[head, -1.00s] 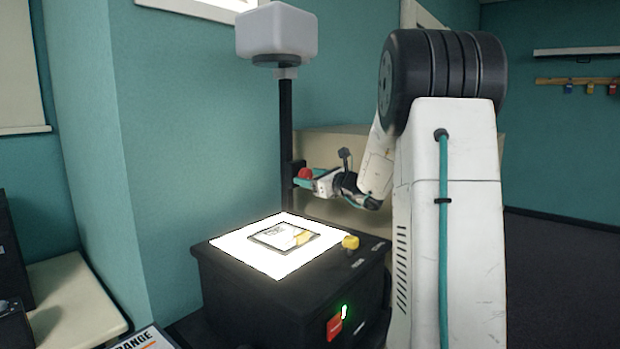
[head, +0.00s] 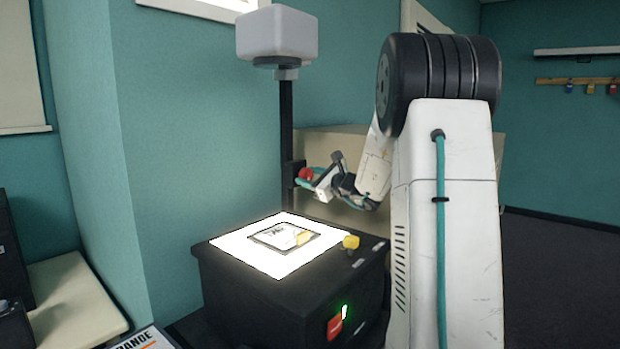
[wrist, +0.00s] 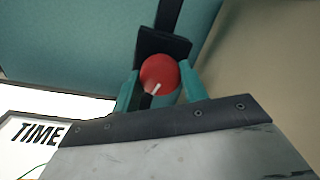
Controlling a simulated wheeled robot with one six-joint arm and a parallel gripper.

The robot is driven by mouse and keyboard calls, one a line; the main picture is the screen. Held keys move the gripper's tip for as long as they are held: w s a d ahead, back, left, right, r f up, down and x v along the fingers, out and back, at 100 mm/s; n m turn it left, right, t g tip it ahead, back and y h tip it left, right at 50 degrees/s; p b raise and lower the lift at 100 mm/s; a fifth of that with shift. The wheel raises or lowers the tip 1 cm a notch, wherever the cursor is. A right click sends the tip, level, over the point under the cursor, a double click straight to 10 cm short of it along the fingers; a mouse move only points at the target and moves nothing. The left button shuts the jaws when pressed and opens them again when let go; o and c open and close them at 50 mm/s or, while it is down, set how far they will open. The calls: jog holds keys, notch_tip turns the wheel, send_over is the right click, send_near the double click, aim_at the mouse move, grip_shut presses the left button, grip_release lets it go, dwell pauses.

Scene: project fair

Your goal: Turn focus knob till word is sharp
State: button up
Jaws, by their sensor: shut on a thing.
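The red focus knob (wrist: 160,74) sits on a dark block on the black post of the projector (head: 287,130). Its white mark points down and to the left in the wrist view. My gripper (wrist: 158,84) has its teal fingers shut on the knob, one on each side; it also shows in the head view (head: 305,178), tilted. The word TIME (wrist: 38,131) is dark and readable on a bright white surface at the left of the wrist view. A dark-framed slide (head: 262,240) with small dark lettering lies on the glowing plate (head: 268,262).
The grey projector head (head: 277,36) tops the post. A teal wall stands behind, and a beige box (head: 335,143) is behind my arm.

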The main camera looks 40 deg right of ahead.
jog(key=shift+n, duration=1)
jog(key=o, duration=1)
jog(key=shift+c, duration=0.2)
jog(key=shift+s, duration=0.1)
jog(key=s, duration=0.7)
jog(key=shift+s+d+f, duration=0.15)
jog(key=shift+s+d, duration=0.15)
jog(key=shift+s, duration=0.05)
